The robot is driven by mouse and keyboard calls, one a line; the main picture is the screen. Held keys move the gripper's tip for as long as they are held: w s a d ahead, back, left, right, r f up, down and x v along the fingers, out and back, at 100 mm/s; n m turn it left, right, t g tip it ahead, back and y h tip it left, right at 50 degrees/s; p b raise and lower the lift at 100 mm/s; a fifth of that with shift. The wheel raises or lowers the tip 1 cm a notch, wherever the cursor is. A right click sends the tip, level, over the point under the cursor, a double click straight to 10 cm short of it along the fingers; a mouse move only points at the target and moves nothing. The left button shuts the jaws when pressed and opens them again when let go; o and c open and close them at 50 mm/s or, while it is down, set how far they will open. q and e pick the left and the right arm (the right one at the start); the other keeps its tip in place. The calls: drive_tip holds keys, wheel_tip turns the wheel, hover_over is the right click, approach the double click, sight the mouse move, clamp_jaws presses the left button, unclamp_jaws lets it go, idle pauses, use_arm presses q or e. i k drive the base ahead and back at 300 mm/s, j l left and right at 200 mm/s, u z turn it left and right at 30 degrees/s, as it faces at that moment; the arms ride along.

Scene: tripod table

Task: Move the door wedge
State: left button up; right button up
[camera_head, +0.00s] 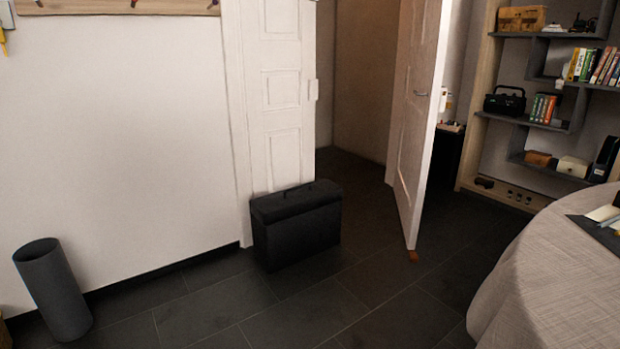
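A small orange-brown door wedge (413,256) lies on the dark tiled floor at the foot of the open door. It sits at the bottom of the door's near edge; whether it touches the door or is under it I cannot tell. The white panelled door (415,110) stands ajar in the doorway. Neither of my grippers shows in the head view.
A black case (296,228) stands against the white door panel left of the doorway. A grey bin (54,290) is at the far left. A cloth-covered table (560,270) fills the lower right. Shelves (530,120) stand behind. The floor between case and table is clear.

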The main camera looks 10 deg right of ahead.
sight(413, 258)
drive_tip(key=i+l+z, duration=0.1)
drive_tip(key=i+z, duration=0.6)
drive_tip(key=i+j+z, duration=0.2)
drive_tip(key=i+z, duration=0.2)
drive_tip(key=i+j+z, duration=0.3)
drive_tip(key=i+j, duration=0.6)
drive_tip(key=i+j+z, duration=0.15)
drive_tip(key=i, duration=0.35)
drive_tip(key=i+j+z, duration=0.15)
drive_tip(key=i, duration=0.35)
drive_tip(key=i+j+z, duration=0.2)
drive_tip(key=i, duration=0.25)
drive_tip(key=i+j+z, duration=0.15)
drive_tip(key=i, duration=0.35)
